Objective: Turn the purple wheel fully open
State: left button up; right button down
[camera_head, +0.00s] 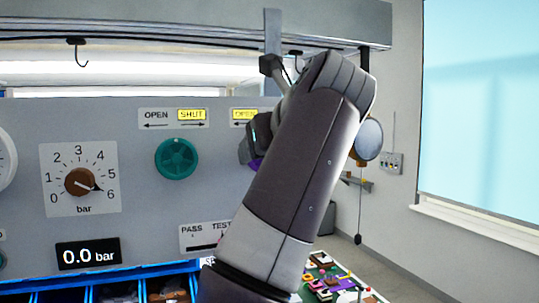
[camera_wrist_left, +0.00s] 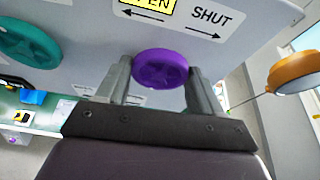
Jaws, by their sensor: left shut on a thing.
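The purple wheel (camera_wrist_left: 160,68) is on the grey panel, under a label (camera_wrist_left: 178,14) with OPEN in yellow on the left and SHUT in white on the right. My left gripper (camera_wrist_left: 159,74) has one finger on each side of the wheel and is shut on its rim. In the head view my left arm hides most of the wheel, and only a purple sliver (camera_head: 255,163) shows. The left gripper (camera_head: 250,147) is also mostly hidden there. My right gripper is in neither view.
A teal wheel (camera_head: 177,158) is to the left, its SHUT label (camera_head: 191,114) yellow. A brown knob (camera_head: 80,182) points near 6 on its dial, above a 0.0 bar display (camera_head: 88,253). Blue bins (camera_head: 142,285) line the panel's foot. An orange object (camera_wrist_left: 296,73) hangs right of the wheel.

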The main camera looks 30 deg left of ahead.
pick_arm(q)
jog(key=shift+f+n+h, duration=0.2)
jog(key=shift+n+h, duration=0.1)
jog(key=shift+n, duration=0.1)
dwell(0.4)
jog(key=o, duration=1)
jog(key=shift+r, duration=0.1)
jog(key=shift+o, duration=0.2)
jog(key=p+v, duration=0.2)
jog(key=v, duration=1)
jog(key=shift+s+d+p, duration=0.2)
jog(key=shift+s+p, duration=0.1)
jog(key=shift+s, duration=0.1)
